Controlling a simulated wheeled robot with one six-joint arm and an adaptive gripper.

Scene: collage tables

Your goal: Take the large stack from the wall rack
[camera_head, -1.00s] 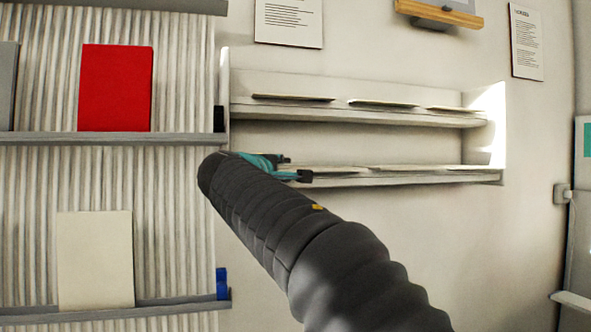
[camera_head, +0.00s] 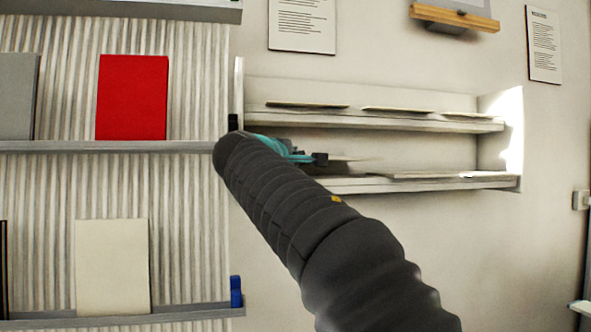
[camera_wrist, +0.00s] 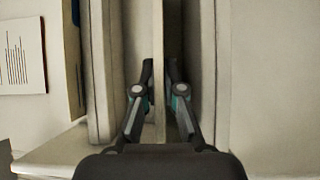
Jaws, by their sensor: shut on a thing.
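The white wall rack (camera_head: 400,122) has two shelves on the wall at centre right. My gripper (camera_head: 312,158) is at the left part of the lower shelf, partly hidden behind my arm. It is shut on a thin pale stack (camera_head: 350,158), which shows just past the fingertips, a little above the lower shelf. In the wrist view, my fingers (camera_wrist: 160,75) are on either side of the pale stack (camera_wrist: 158,35), seen edge-on. Its size against the other stacks cannot be told.
Flat stacks lie on the upper shelf, and another (camera_head: 425,175) lies on the lower shelf to the right. A ribbed display with a red board (camera_head: 132,98) and a cream board (camera_head: 112,265) stands left, close to my arm. Wall below the rack is clear.

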